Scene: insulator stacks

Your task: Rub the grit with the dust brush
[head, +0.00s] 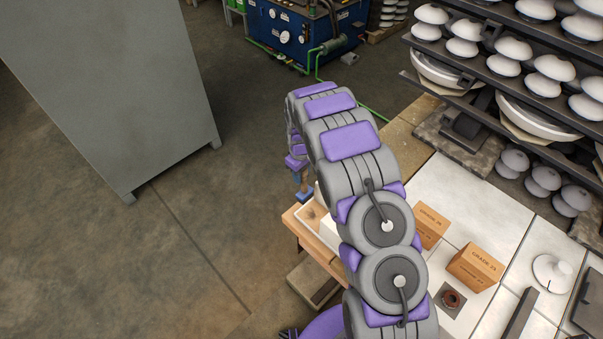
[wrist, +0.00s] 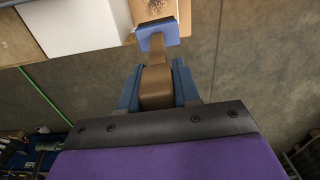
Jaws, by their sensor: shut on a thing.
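My gripper (wrist: 156,86) is shut on the brown handle of the dust brush (wrist: 157,50), which points away from the jaws. The brush has a blue part near its far end. Dark specks of grit (wrist: 153,6) show on a pale brown surface at the top edge of the wrist view, just beyond the brush. I cannot tell whether brush and grit touch. In the head view, my gripper (head: 297,163) is small and partly behind my arm, with the brush (head: 304,190) hanging below it near the table's left corner. My arm hides part of this corner.
The white-tiled table (head: 460,205) holds two orange-brown boxes (head: 476,267) (head: 431,226) and a white disc-shaped piece (head: 552,273). A rack of insulators (head: 535,65) stands at the back right. A grey cabinet (head: 110,80) stands left, with open floor between it and the table.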

